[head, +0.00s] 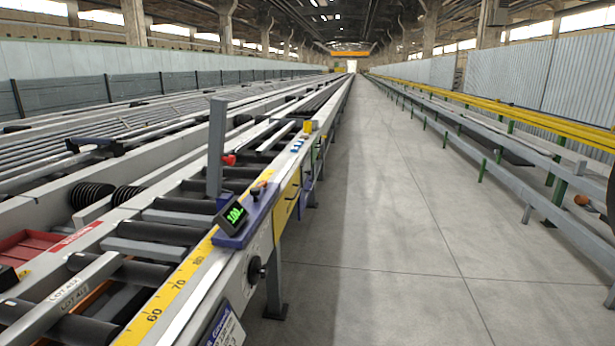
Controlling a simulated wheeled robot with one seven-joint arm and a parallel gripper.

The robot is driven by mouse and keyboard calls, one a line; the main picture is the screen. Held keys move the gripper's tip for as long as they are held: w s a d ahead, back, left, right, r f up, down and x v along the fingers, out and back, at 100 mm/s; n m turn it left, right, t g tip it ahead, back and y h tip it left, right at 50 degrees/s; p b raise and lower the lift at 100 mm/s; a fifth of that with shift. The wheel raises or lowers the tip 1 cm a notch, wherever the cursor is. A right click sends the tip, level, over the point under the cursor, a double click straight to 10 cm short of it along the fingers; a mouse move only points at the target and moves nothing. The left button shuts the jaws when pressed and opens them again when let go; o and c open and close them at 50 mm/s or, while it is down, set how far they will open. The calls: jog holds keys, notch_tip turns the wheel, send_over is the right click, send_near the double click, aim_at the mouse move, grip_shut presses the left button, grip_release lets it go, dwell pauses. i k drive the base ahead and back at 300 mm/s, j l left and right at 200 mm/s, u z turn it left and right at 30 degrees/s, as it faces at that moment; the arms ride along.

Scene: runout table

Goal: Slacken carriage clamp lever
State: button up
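A blue carriage (232,238) sits on the near rail of the runout table, beside a yellow scale (165,302). It bears a tilted black display (234,213) with green digits, too small to read surely. A tall grey upright plate (217,150) stands over the rollers next to it. A dark knob (257,269) sticks out from the rail's side below the carriage. My gripper is not in view.
The roller table (150,233) runs away along the left. A yellow panel (287,203) is on its side and a leg (275,285) stands on the floor. The grey aisle floor (400,220) is clear. Yellow rails (510,112) and grey barriers line the right.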

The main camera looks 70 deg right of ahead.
aim_at(263, 184)
jog(key=z, duration=1.2)
